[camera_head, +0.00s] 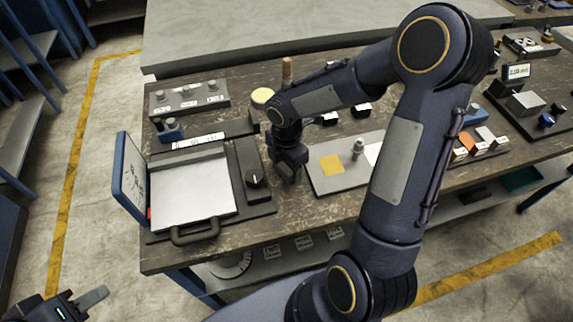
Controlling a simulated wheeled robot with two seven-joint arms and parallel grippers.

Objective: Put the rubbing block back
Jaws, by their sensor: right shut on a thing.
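My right gripper (290,172) hangs over the table, just right of a dark plate with a black knob (257,181). It is shut on a small dark piece, apparently the rubbing block; the fingers and wrist hide most of it, and I cannot tell whether it touches the table. My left gripper (88,300) is at the lower left corner, off the table. One grey finger shows clearly, so its opening cannot be judged.
A white-topped tray (192,196) with a handle and raised blue lid (130,180) stands left of the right gripper. A grey rack (188,98) and a pale-topped cylinder (262,97) stand behind.

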